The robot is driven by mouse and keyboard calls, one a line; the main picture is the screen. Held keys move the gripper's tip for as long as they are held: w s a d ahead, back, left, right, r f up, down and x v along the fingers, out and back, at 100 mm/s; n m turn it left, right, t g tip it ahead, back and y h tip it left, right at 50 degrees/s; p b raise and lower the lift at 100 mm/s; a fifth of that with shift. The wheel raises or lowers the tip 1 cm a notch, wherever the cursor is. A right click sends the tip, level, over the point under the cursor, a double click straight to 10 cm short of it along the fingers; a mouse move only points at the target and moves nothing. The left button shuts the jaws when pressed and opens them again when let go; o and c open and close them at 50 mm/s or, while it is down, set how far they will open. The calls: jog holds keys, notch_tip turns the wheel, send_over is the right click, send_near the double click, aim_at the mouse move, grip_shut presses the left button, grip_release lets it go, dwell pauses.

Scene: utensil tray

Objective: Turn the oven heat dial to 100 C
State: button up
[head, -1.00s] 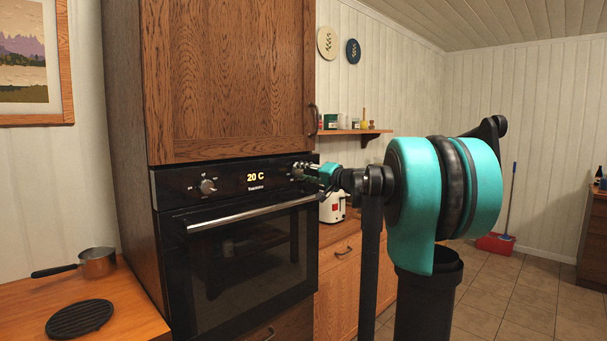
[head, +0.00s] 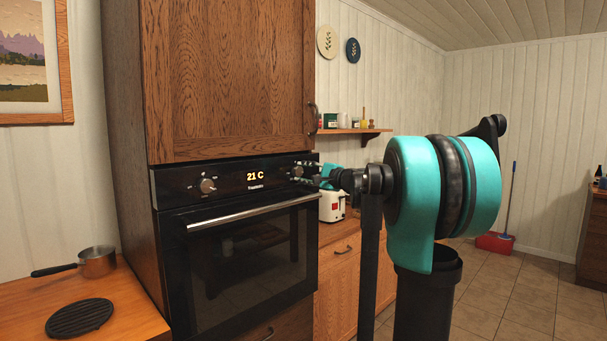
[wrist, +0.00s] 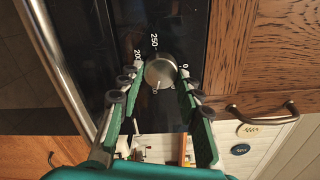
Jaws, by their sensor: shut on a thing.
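In the head view the dial (head: 297,171) is partly covered by my gripper (head: 309,169). In the wrist view my gripper (wrist: 157,77) has one finger on each side of the dial and is shut on it. Exactly where the dial points is hard to tell.
A second knob (head: 208,186) is on the left of the panel. The oven door handle (head: 250,213) runs below the panel. A white toaster (head: 333,206) stands on the counter to the right. A saucepan (head: 97,262) and a black trivet (head: 79,317) are at the left.

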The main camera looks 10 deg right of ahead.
jog(key=shift+m, duration=0.4)
jog(key=o, duration=1.1)
jog(key=v, duration=1.2)
